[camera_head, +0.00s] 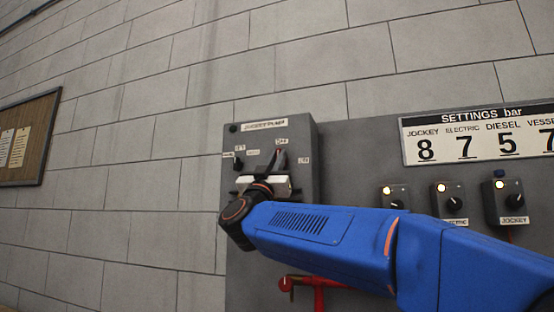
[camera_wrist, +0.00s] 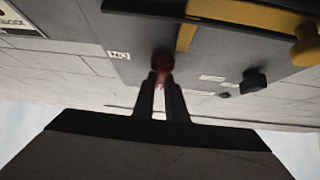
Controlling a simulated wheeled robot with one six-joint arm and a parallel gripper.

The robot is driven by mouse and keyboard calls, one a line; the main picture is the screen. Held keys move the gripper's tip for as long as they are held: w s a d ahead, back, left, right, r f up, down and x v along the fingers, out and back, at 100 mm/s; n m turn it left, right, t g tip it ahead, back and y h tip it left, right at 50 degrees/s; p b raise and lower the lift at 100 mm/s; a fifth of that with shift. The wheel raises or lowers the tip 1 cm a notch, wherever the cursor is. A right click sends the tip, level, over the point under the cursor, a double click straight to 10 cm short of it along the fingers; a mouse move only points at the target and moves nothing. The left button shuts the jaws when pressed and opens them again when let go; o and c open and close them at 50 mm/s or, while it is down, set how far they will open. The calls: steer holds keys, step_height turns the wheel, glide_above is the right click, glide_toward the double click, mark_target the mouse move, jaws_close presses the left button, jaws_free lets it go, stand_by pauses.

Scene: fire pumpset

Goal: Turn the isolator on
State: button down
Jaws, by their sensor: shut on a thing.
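The isolator is a red rotary handle (camera_head: 280,152) on the front of the grey jockey pump panel (camera_head: 300,200). The wrist view shows the red handle (camera_wrist: 162,62) right at my fingertips. My gripper (camera_head: 276,162) is in front of the panel's upper right part, with its two fingers (camera_wrist: 163,76) closed around the handle. A small label (camera_wrist: 118,55), apparently "ON", sits beside the handle in the wrist view. The fingers hide part of the handle, so its exact angle is hard to tell. My wrist covers the panel's lower middle.
A dark selector knob (camera_head: 238,163) is to the left on the same panel; the wrist view shows a black knob (camera_wrist: 253,80). To the right are a settings board (camera_head: 480,135) and several lit control boxes (camera_head: 453,203). A red pipe valve (camera_head: 318,290) is below. A noticeboard (camera_head: 28,140) hangs far left.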

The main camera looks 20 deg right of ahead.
steer(key=shift+w+f+m+g+h, duration=0.2)
steer(key=shift+f+m+g+h, duration=0.1)
steer(key=shift+m+h, duration=0.15)
steer(key=shift+m+g+h, duration=0.1)
steer(key=shift+m+g, duration=2.85)
steer(key=shift+m, duration=1.15)
steer(key=shift+m+g+h, duration=0.1)
steer(key=shift+m+g, duration=2.9)
steer(key=shift+m, duration=1.15)
steer(key=shift+m+g+h, duration=0.1)
steer(key=shift+m+g, duration=2.85)
steer(key=shift+m, duration=1.15)
steer(key=c, duration=2.1)
jaws_free()
steer(key=o, duration=0.3)
steer(key=shift+w, duration=0.1)
